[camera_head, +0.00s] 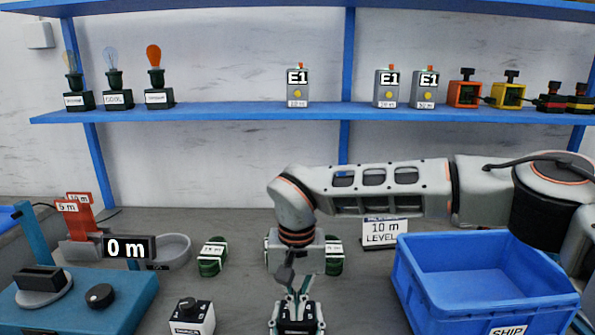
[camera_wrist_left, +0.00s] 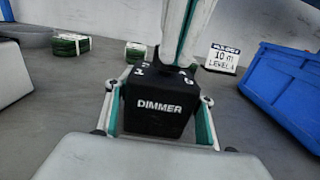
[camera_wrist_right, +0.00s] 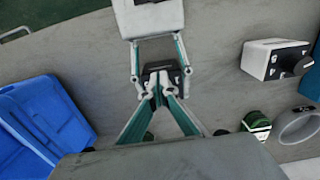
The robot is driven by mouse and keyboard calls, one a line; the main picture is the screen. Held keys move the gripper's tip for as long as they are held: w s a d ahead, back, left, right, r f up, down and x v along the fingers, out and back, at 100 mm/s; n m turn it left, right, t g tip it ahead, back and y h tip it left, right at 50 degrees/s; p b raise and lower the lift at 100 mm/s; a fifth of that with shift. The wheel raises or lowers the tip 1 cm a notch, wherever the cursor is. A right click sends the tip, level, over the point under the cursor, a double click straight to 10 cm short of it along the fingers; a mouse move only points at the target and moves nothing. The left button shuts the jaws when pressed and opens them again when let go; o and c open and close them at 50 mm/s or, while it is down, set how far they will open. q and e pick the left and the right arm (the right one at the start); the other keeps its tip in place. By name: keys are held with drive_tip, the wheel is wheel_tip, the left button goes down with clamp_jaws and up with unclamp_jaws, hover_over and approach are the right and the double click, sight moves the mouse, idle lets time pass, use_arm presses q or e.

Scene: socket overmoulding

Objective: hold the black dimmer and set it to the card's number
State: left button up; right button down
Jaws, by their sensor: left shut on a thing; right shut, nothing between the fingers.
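The black dimmer (camera_wrist_left: 158,108) has white DIMMER lettering on its front and digits around its top, partly hidden. My left gripper (camera_wrist_left: 157,120) is shut on it, one finger on each side. The dimmer also shows at the bottom of the head view (camera_head: 297,321). My right gripper (camera_head: 297,298) points down from above, its fingers shut together at the dimmer's top, where they hide the knob. In the right wrist view the same fingertips (camera_wrist_right: 158,92) meet over the dimmer. The white card (camera_head: 385,232) reads "10 m" and "LEVEL"; I cannot read its level number surely.
A blue SHIP crate (camera_head: 485,275) stands at the right. A white box with a black knob (camera_head: 192,316) stands left of the dimmer. Green coils (camera_head: 212,256) lie behind. Shelves hold lamps and E1 boxes.

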use_arm(q)
drive_tip(key=shift+s+d, duration=0.1)
use_arm(e)
wheel_tip(320, 180, up, 6)
drive_tip(key=shift+s, duration=0.35)
idle(0.3)
use_arm(q)
drive_tip(key=o, duration=1.1)
drive_tip(key=shift+o, duration=0.2)
